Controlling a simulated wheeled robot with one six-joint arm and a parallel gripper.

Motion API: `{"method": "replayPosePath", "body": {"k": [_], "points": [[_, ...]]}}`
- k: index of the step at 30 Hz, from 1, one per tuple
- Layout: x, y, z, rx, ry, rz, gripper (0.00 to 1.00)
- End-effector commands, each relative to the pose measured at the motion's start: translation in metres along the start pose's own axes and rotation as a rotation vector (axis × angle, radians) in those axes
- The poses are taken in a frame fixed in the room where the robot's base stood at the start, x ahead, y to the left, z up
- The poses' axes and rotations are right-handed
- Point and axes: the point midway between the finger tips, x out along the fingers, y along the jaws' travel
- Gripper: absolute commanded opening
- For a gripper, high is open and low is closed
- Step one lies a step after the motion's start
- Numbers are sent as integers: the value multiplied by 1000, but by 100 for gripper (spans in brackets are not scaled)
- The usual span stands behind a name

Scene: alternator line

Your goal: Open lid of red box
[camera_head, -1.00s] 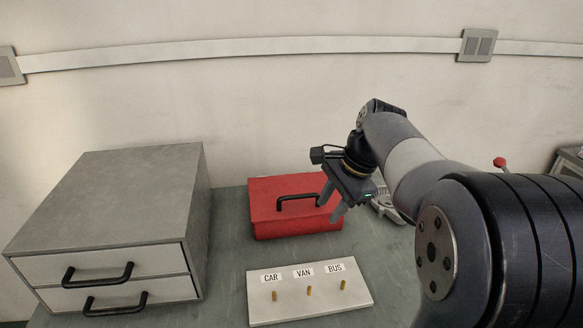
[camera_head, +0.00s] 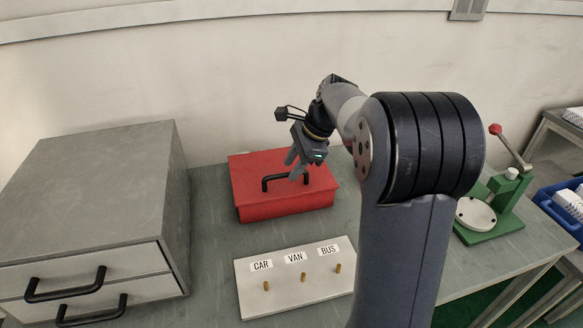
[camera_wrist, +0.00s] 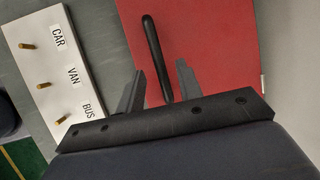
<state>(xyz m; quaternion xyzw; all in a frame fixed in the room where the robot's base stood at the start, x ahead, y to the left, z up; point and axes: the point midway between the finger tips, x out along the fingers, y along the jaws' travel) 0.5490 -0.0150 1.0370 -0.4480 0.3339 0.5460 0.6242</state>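The red box (camera_head: 262,205) stands on the workbench near the wall, with its lid shut. A black bar handle (camera_head: 280,178) is on the lid. My gripper (camera_head: 296,170) is over the lid at the handle's right part, fingers pointing down. In the wrist view, my gripper (camera_wrist: 158,85) is open, with its two fingers apart. The black handle (camera_wrist: 156,55) runs lengthwise between them, its near end at the fingertips. The red lid (camera_wrist: 215,45) fills the area behind. I cannot tell how high the fingertips are relative to the handle.
A white board (camera_head: 258,299) with pegs labelled CAR, VAN and BUS lies in front of the box. A grey drawer cabinet (camera_head: 90,190) stands at left. A green press (camera_head: 492,212) and a blue bin (camera_head: 563,205) are at right. Bare bench (camera_head: 212,240) lies between cabinet and board.

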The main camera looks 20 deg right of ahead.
Motion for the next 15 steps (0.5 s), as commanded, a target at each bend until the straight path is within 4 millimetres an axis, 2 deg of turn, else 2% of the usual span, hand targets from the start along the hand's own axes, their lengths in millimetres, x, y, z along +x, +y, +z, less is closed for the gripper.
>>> {"method": "replayPosePath", "body": {"k": [4, 13, 15], "points": [[11, 0, 0, 0, 0, -1, 34], [13, 0, 0, 0, 0, -1, 34], [13, 0, 0, 0, 0, -1, 29]]}}
